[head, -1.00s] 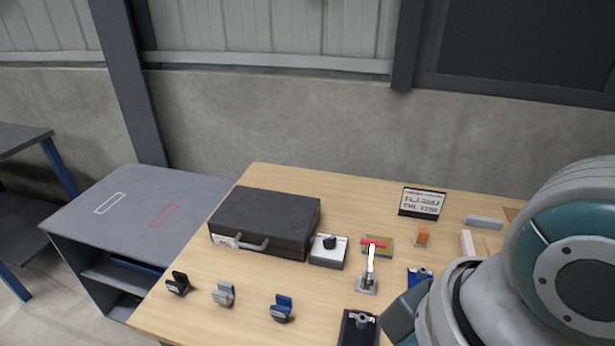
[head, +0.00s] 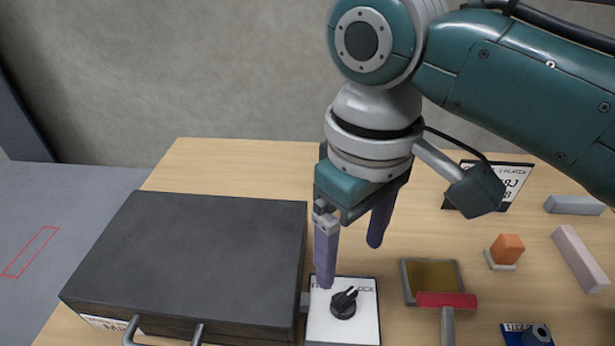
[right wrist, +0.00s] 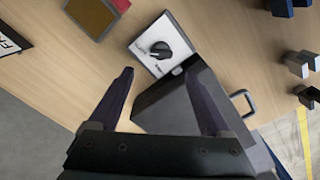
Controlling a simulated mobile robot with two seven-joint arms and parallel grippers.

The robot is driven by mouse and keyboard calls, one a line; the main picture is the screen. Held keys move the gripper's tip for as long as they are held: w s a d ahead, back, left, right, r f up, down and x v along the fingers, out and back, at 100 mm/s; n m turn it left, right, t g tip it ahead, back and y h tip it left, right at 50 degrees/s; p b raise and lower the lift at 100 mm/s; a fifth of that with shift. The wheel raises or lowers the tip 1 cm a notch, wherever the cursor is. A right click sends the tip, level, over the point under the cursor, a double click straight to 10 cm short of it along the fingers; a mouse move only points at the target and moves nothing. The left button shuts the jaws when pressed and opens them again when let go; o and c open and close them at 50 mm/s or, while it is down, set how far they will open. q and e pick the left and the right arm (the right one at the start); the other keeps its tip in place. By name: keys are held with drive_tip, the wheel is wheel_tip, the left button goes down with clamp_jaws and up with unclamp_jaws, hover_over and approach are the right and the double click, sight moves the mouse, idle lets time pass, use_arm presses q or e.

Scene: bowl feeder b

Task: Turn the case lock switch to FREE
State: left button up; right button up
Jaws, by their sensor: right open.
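The case lock switch is a black knob (head: 344,302) on a white-topped box (head: 343,325) beside the right side of the dark case (head: 195,262). The knob also shows in the right wrist view (right wrist: 160,50), with lettering around it that is too small to read surely. My right gripper (head: 350,262) is open and empty, its purple fingers pointing down above and just behind the switch box. In the right wrist view its fingers (right wrist: 165,100) are wide apart, with the knob ahead between them. The fingers look apart from the knob. My left gripper is not in view.
To the right of the switch stand a red-handled lever (head: 447,301), a tray with a brown inside (head: 434,276) and an orange block (head: 507,249). A sign (head: 510,185) stands behind my right wrist. The case handle (head: 165,335) sticks out in front. Table behind the case is clear.

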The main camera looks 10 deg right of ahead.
sight(345, 297)
drive_tip(key=f, duration=0.2)
drive_tip(key=f+b, duration=0.1)
drive_tip(key=f, duration=0.2)
drive_tip(key=f+b, duration=0.1)
drive_tip(key=f, duration=0.1)
drive_tip(key=shift+s+f, duration=0.3)
drive_tip(key=shift+f, duration=0.5)
drive_tip(key=shift+w, duration=0.1)
drive_tip(key=c, duration=0.9)
clamp_jaws()
